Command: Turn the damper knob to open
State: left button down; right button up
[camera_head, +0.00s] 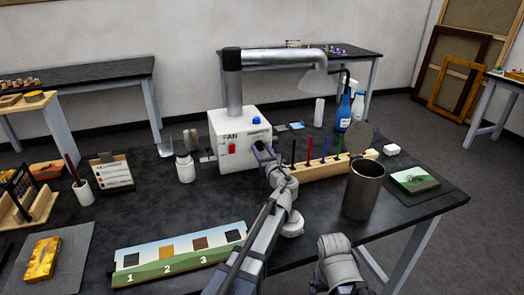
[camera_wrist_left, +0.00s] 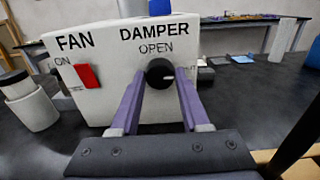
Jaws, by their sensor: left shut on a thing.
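The white box (camera_head: 229,154) carries FAN and DAMPER labels and stands at the middle of the table. Its black damper knob (camera_wrist_left: 158,69) shows in the left wrist view, below the word OPEN. A white mark on the knob points to the right, not up at OPEN. My left gripper (camera_head: 264,151) reaches the box front; its purple fingers (camera_wrist_left: 160,82) are shut on the knob, one on each side. The red fan switch (camera_wrist_left: 87,76) is left of the knob. My right gripper's fingers do not show.
A wooden rack (camera_head: 325,167) with coloured tools stands right of my left arm. A grey metal cup (camera_head: 363,190) stands farther right. A numbered sample board (camera_head: 180,255) lies in front; dark table top is free between.

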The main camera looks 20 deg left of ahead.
pick_arm(q)
jog(key=shift+n, duration=0.4)
jog(key=n, duration=0.8)
jog(key=shift+n, duration=0.3)
jog(key=n, duration=0.4)
jog(key=shift+n, duration=2.2)
jog(key=shift+c, duration=1.9)
grip_release()
